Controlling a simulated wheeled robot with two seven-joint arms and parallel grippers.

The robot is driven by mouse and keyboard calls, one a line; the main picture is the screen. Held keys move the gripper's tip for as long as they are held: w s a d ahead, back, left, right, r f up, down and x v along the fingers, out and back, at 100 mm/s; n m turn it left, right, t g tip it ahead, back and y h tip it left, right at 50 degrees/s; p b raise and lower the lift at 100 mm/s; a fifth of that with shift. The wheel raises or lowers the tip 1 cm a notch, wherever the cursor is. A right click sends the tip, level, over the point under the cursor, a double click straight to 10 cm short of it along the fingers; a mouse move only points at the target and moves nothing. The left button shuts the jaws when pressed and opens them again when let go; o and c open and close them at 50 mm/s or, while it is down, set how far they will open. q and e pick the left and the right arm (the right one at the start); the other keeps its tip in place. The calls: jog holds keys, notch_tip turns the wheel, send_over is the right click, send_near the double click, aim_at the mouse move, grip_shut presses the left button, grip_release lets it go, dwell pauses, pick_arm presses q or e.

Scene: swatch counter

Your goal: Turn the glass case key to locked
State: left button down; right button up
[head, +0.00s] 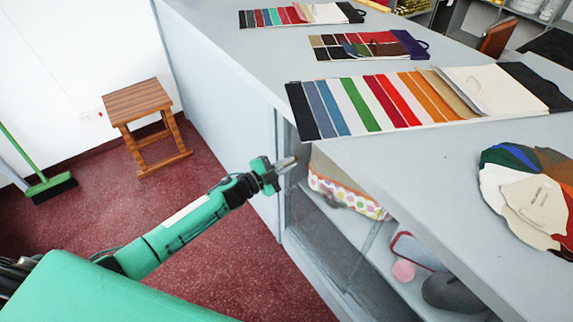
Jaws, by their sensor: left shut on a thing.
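The glass case (290,238) is the open-looking shelf space in the front of the grey counter, with a clear pane hard to make out. My left gripper (286,164) is at the case's upper left corner, just under the counter top. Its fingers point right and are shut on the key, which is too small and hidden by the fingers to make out. I cannot tell which way the key is turned. My right gripper is not in view.
The counter top (235,42) carries a striped swatch card (375,103), more swatch sets and a round fan of swatches (535,200). Inside the case are a dotted bag (345,195) and a pink ball (403,270). A wooden stool (140,103) and green broom (48,185) stand left.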

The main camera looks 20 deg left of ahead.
pick_arm(q)
jog(key=m, duration=0.2)
jog(key=m+b, duration=0.1)
jog(key=m, duration=0.1)
jog(key=shift+f+b, duration=0.3)
jog(key=shift+s+d+f+m+b, duration=0.1)
jog(key=shift+m+b, duration=0.55)
jog(key=shift+m, duration=1.35)
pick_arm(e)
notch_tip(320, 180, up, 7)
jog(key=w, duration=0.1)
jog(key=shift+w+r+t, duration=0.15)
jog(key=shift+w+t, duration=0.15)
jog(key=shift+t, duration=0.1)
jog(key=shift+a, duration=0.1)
pick_arm(q)
jog(key=c, duration=1.6)
grip_release()
jog(key=v, duration=1.4)
jog(key=shift+b, duration=0.3)
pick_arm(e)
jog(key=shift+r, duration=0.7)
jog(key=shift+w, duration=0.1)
